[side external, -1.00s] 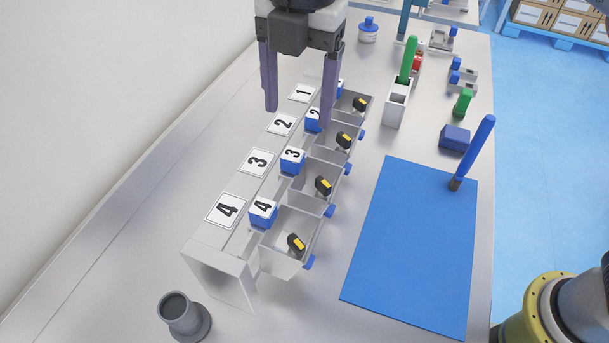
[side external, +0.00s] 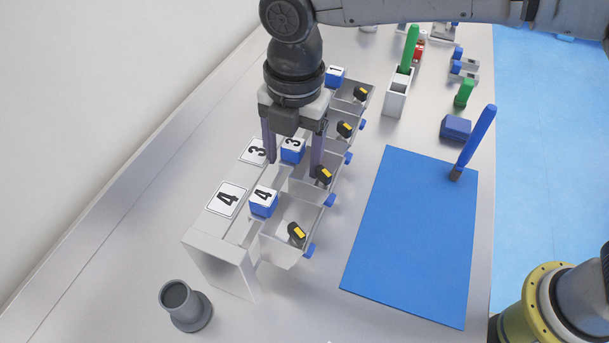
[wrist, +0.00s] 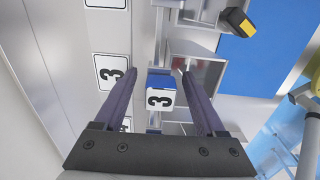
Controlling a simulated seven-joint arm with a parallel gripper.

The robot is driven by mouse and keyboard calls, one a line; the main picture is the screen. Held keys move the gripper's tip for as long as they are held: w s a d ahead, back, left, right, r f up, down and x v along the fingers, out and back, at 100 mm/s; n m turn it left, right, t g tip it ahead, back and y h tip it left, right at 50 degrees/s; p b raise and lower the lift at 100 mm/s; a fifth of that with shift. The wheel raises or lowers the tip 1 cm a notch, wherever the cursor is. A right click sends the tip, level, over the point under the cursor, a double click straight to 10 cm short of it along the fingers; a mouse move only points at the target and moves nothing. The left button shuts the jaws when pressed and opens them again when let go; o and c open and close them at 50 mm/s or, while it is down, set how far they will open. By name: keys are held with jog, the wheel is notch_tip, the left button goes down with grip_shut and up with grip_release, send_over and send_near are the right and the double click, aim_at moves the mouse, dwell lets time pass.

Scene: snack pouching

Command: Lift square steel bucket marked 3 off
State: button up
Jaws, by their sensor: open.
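The square steel bucket marked 3 (side external: 303,191) hangs on the white rail, with a black-and-yellow piece inside it. Its blue block with a white "3" label (side external: 292,150) sits at the rail side; the block also shows in the wrist view (wrist: 161,98). My gripper (side external: 294,167) is open and points down, one finger on each side of the blue block. The right finger hides part of the bucket. In the wrist view the open fingertips (wrist: 158,73) flank the block, with gaps visible on both sides. I cannot tell whether either finger touches it.
Bucket 4 (side external: 283,249) is close on the near side; other buckets line the rail behind. A blue mat (side external: 410,240) lies to the right with a blue-handled brush (side external: 476,142). A grey cup-like stand (side external: 184,307) is at the front left.

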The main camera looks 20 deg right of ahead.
jog(key=shift+f, duration=0.8)
grip_shut()
jog(key=shift+r, duration=0.15)
